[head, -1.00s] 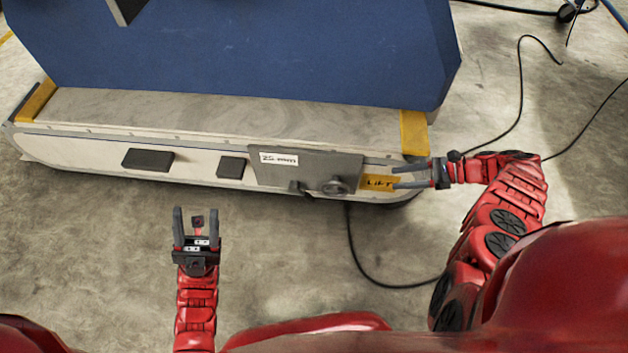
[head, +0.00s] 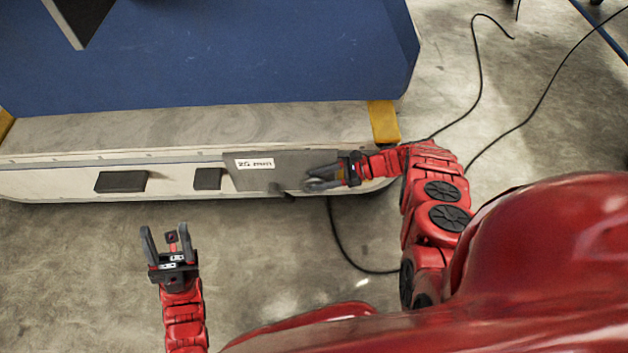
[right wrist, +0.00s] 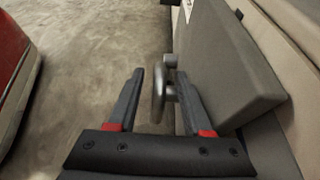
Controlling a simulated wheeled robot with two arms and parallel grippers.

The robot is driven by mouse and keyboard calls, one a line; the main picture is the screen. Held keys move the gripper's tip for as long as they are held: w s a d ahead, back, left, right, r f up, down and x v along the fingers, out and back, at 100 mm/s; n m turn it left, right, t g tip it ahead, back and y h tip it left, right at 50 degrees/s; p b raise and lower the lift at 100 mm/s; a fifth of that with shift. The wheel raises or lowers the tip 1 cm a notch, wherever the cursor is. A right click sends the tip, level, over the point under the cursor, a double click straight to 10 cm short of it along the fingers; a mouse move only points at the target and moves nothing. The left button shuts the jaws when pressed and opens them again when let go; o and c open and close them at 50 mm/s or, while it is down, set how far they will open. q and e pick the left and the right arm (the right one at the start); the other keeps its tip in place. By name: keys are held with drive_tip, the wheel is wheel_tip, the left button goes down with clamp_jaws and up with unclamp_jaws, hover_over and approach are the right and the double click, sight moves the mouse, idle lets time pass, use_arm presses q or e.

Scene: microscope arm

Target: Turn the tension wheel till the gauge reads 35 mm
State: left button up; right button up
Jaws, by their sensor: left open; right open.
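A grey panel (head: 262,176) is on the side of the pale machine base. It carries a white label (head: 254,163) whose small print I cannot read surely; no gauge pointer is clear. The grey tension wheel (right wrist: 159,90) shows edge-on in the right wrist view, standing out from the panel. My right gripper (head: 308,180) is open at the panel and largely covers the wheel in the head view. In the right wrist view its fingers (right wrist: 164,88) lie on either side of the wheel; I cannot tell whether they touch it. My left gripper (head: 163,232) is open and empty over the floor.
A small dark knob (head: 283,190) sticks out at the panel's lower edge. Two dark blocks (head: 122,181) (head: 208,179) are on the base's side to the left. A blue housing (head: 230,50) rises above. Black cables (head: 345,245) lie on the otherwise clear floor.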

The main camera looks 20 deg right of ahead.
drive_tip(key=shift+x, duration=0.85)
clamp_jaws()
